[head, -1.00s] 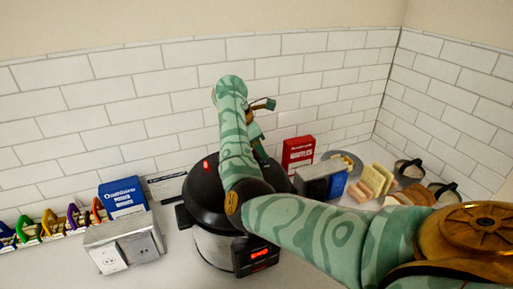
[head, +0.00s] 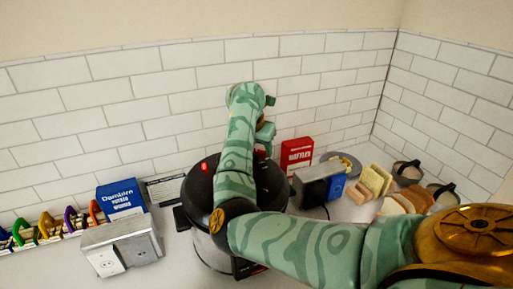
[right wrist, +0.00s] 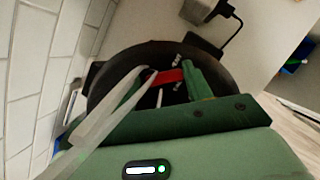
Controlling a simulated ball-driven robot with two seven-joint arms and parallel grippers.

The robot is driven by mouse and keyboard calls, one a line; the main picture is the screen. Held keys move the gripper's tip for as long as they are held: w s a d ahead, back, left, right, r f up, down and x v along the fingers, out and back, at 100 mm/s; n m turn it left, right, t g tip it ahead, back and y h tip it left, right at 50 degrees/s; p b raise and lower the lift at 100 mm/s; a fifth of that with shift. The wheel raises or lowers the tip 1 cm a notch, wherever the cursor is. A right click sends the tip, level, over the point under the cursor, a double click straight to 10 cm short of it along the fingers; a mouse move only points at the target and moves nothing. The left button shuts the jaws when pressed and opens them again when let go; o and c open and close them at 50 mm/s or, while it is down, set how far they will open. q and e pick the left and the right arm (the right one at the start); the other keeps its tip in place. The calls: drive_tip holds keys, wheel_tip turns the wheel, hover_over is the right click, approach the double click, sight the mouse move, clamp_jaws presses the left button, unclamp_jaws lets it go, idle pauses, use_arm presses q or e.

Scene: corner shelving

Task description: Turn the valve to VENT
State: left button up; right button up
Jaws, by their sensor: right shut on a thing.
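A round black-lidded cooker (head: 275,185) with a steel body stands on the counter in the middle of the head view, partly hidden by my right arm. A red spot (head: 204,167) shows on the lid's left side. My right gripper (head: 264,135) is over the back of the lid, its fingertips hidden in the head view. In the right wrist view, its fingers (right wrist: 168,82) are shut on a red valve handle (right wrist: 168,76) above the dark lid (right wrist: 125,62). Small white marks sit beside the handle, too small to read. My left gripper is not in view.
Left of the cooker are a socket box (head: 120,246), a blue carton (head: 121,199) and a rack of coloured items (head: 50,226). Right are a red carton (head: 297,154), another socket box (head: 316,183), sponges (head: 374,180) and mugs (head: 407,172). A tiled wall (head: 180,90) stands close behind.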

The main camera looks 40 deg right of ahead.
drive_tip(key=shift+s+d+f+n, duration=0.1)
drive_tip(key=shift+d+f+n, duration=0.15)
drive_tip(key=shift+n, duration=0.55)
drive_tip(key=o, duration=0.7)
drive_tip(key=shift+o, duration=0.5)
drive_tip(key=shift+s+d+r+t, duration=0.1)
drive_tip(key=shift+s+t, duration=0.1)
drive_tip(key=shift+t, duration=0.1)
drive_tip(key=shift+w+r, duration=0.15)
